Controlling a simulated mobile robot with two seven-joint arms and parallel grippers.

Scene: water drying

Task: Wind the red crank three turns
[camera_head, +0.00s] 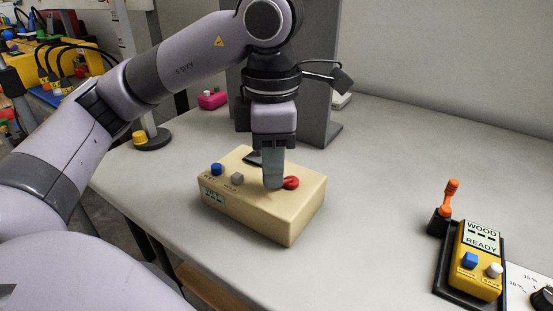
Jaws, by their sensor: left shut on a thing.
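The red crank (291,183) is on the top of a beige box (297,212) in the middle of the table. My right gripper is not in view.
A yellow meter (479,272) reading WOOD READY lies at the right, beside an orange-handled tool (449,197). A grey upright panel (318,95) stands behind my left gripper. A pink box (212,100) sits farther back.

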